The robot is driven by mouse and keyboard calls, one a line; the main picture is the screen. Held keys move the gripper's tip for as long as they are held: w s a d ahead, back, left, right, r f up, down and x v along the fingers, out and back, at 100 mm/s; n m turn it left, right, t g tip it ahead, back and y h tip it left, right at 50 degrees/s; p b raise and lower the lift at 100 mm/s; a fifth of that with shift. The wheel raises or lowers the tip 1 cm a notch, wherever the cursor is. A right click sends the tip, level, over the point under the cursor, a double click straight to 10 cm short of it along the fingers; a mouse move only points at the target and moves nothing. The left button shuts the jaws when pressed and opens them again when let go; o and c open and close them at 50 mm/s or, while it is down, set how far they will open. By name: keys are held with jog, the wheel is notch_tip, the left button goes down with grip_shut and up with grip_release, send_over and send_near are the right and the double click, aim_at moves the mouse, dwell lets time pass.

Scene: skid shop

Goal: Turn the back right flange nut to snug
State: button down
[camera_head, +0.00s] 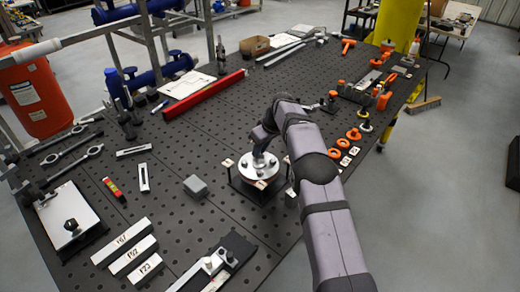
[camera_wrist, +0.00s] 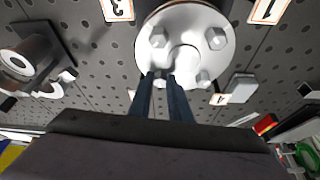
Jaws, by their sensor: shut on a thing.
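The round silver flange (camera_head: 247,172) stands on a dark fixture on the bench and also shows in the wrist view (camera_wrist: 185,20). It carries several hex nuts and a raised hub (camera_wrist: 185,58). Two nuts (camera_wrist: 158,38) (camera_wrist: 216,38) sit farther from my gripper and one (camera_wrist: 203,78) sits to the right of my fingers. My gripper (camera_wrist: 161,77) is shut at the flange's lower left in the wrist view, which matches its back right. The back right nut is between the fingertips and mostly hidden. In the head view my gripper (camera_head: 258,151) reaches down onto the flange, partly covered by my arm.
Numbered tags (camera_wrist: 218,99) surround the flange. A grey block (camera_head: 195,186) lies to its left and orange rings (camera_head: 336,153) to its right. A red bar (camera_head: 203,94) lies behind. White labelled bars (camera_head: 128,253) lie front left. Open bench remains between them.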

jog(key=shift+m, duration=0.3)
jog(key=m, duration=0.1)
jog(key=m+h+b, duration=0.1)
jog(key=m, duration=0.1)
jog(key=shift+s+a+t, duration=0.1)
jog(key=shift+a+t, duration=0.2)
jog(key=m+h, duration=0.1)
jog(key=m, duration=0.2)
jog(key=m+h+p, duration=0.1)
jog(key=m, duration=0.1)
jog(key=shift+a+r+m+h, duration=0.1)
jog(key=shift+a+m+h, duration=0.15)
jog(key=shift+m+h, duration=0.05)
jog(key=c, duration=1.6)
grip_release()
jog(key=shift+c, duration=0.2)
jog(key=shift+r, duration=0.1)
jog(key=b+v, duration=0.3)
jog(key=v, duration=0.4)
jog(key=shift+s+d, duration=0.1)
jog(key=shift+s, duration=0.05)
